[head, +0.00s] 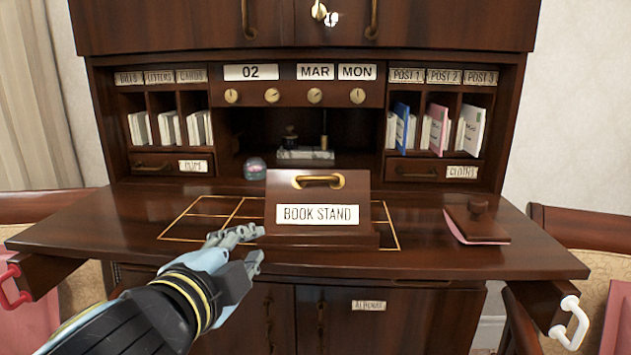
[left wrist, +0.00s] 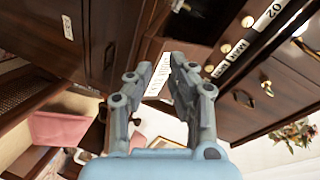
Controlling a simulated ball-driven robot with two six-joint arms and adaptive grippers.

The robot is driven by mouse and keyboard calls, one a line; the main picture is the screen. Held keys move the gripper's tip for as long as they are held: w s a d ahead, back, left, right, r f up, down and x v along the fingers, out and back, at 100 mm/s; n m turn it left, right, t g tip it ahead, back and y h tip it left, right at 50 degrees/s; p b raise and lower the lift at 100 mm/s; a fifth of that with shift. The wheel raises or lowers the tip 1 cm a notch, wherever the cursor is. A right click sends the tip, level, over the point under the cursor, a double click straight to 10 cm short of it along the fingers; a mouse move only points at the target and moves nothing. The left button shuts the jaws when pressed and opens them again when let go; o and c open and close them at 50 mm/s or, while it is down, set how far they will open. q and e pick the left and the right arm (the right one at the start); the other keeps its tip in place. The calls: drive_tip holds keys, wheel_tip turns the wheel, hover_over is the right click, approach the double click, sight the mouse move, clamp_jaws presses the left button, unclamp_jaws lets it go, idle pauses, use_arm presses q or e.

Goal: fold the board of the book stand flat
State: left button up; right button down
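The book stand (head: 290,238) is on the desk's writing surface. Its board (head: 360,187) stands raised and tilted, with a gold handle (head: 318,181) near its top and a "BOOK STAND" label on its front. My left gripper (head: 256,247) is in front of the stand's lower left side, its fingers apart and nothing between them; whether it touches the stand I cannot tell. In the left wrist view the two fingers (left wrist: 154,72) are spread, with the white label (left wrist: 160,74) seen beyond them. My right gripper is in neither view.
The desk top (head: 120,225) has gold inlaid lines around the stand. A glass ball (head: 255,168) sits behind it to the left; a brown blotter (head: 476,220) with a knob lies to the right. Letter slots and small drawers stand at the back. The left of the desk top is clear.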

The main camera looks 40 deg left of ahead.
sight(314, 180)
use_arm(q)
drive_tip(key=w+d+r+m+t+h, duration=0.2)
drive_tip(key=d+r+m+t, duration=0.2)
drive_tip(key=r+m, duration=0.25)
drive_tip(key=p+x, duration=0.1)
drive_tip(key=x, duration=0.2)
drive_tip(key=p+x, duration=0.1)
drive_tip(key=x, duration=0.2)
drive_tip(key=f+p+x, duration=0.1)
drive_tip(key=x, duration=0.3)
drive_tip(key=shift+w+p, duration=0.15)
drive_tip(key=shift+p, duration=0.2)
drive_tip(key=shift+d, duration=0.1)
clamp_jaws()
